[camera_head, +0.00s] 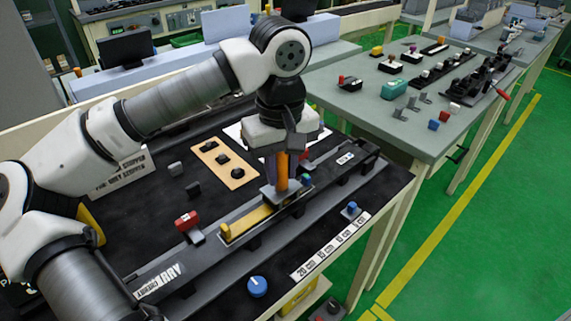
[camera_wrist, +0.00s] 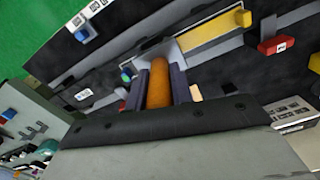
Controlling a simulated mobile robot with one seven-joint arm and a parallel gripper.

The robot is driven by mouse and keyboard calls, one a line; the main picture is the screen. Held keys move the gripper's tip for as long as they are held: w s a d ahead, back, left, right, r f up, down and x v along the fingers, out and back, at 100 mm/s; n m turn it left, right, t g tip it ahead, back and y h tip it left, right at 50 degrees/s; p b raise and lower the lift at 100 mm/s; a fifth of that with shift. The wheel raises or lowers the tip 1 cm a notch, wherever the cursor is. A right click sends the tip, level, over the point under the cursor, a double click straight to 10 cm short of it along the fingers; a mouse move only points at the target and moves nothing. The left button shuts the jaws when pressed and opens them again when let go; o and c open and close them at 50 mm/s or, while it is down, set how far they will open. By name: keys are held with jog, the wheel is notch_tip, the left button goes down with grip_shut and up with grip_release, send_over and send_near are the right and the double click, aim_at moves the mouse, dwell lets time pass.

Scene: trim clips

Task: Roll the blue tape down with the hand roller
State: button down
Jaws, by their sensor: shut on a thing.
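My gripper (camera_head: 283,160) is shut on the upright orange handle (camera_head: 282,178) of the hand roller. The handle also shows between my fingers in the wrist view (camera_wrist: 158,85). The roller's pale grey lower part (camera_head: 284,193) is at the long grey rail (camera_head: 215,248), at the end of a yellow strip (camera_head: 252,217); I cannot tell if it touches. A small blue patch (camera_head: 306,181) shows just right of the roller, and I cannot tell if it is the blue tape. Any tape under the roller is hidden.
A red block on a clip (camera_head: 187,221) stands left of the rail. A blue knob (camera_head: 257,286) and a small blue piece (camera_head: 351,208) lie on the front side. A tan board with black knobs (camera_head: 224,163) lies behind. Another bench (camera_head: 400,115) stands to the right.

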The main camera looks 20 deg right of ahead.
jog(key=shift+s+a+f+b, duration=0.1)
jog(key=shift+s+a+b, duration=0.25)
jog(key=shift+a, duration=0.8)
jog(key=shift+s+a+b, duration=0.2)
jog(key=shift+s+a, duration=0.35)
jog(key=shift+a, duration=0.65)
jog(key=shift+s+a+f+b, duration=0.1)
jog(key=shift+s+a+b, duration=0.25)
jog(key=shift+a, duration=0.8)
jog(key=shift+s+r, duration=0.1)
jog(key=shift+r, duration=0.15)
notch_tip(320, 180, up, 8)
jog(key=p, duration=0.5)
